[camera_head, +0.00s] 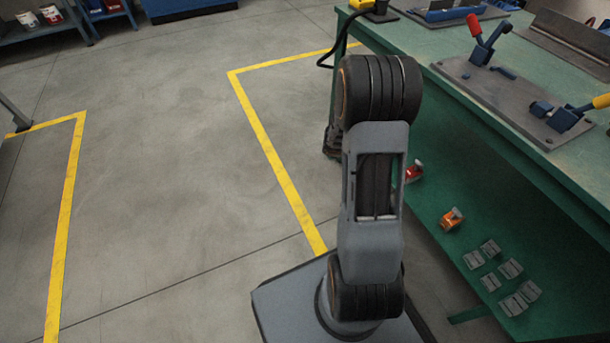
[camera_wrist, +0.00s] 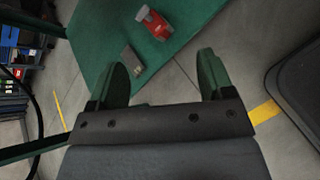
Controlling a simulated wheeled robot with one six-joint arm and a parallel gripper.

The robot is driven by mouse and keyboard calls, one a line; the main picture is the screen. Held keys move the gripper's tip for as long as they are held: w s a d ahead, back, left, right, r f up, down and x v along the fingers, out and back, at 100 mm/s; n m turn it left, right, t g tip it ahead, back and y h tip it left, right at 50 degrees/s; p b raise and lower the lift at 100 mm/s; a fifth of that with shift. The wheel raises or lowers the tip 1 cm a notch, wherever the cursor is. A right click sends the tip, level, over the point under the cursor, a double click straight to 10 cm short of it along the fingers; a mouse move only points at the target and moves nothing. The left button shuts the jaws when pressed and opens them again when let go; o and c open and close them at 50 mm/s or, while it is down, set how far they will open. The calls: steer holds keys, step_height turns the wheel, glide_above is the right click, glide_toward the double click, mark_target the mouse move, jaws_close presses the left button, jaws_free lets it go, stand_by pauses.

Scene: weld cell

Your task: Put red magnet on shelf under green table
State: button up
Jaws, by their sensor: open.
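The red magnet (camera_head: 414,171) rests on the green shelf (camera_head: 430,200) under the green table (camera_head: 470,110), near the shelf's left end and just right of my arm in the head view. In the wrist view the red magnet (camera_wrist: 154,24), with a pale grey end, lies on the green shelf surface (camera_wrist: 92,30) beyond my fingertips. My gripper (camera_wrist: 163,62) is open, its two dark green fingers apart with nothing between them. The magnet is apart from both fingers. In the head view my arm hides most of the gripper.
An orange object (camera_head: 452,218) and several grey blocks (camera_head: 490,250) sit on the shelf. A grey flat piece (camera_wrist: 132,60) lies near the left finger in the wrist view. Clamps (camera_head: 486,42) stand on the tabletop. The floor left of my arm is clear, with yellow lines (camera_head: 270,145).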

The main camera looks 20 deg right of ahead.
steer(key=s+a+r+m+t+y, duration=0.1)
steer(key=a+r+m+t+y, duration=0.1)
steer(key=a, duration=0.7)
steer(key=s+a+r+m+t+y, duration=0.2)
steer(key=a+r+m+y, duration=0.2)
steer(key=a, duration=0.6)
steer(key=s+a+r+m+t+y, duration=0.1)
steer(key=s+a+r+m+y, duration=0.1)
steer(key=a+r+y, duration=0.3)
steer(key=a+r+m, duration=0.1)
steer(key=a, duration=0.3)
steer(key=shift+a+r+t, duration=0.15)
steer(key=shift+a+t, duration=0.15)
steer(key=shift+t, duration=0.1)
steer(key=shift+r, duration=0.1)
step_height(320, 180, up, 37)
steer(key=t+p, duration=0.1)
steer(key=p, duration=3.4)
steer(key=shift+s+a+r, duration=0.15)
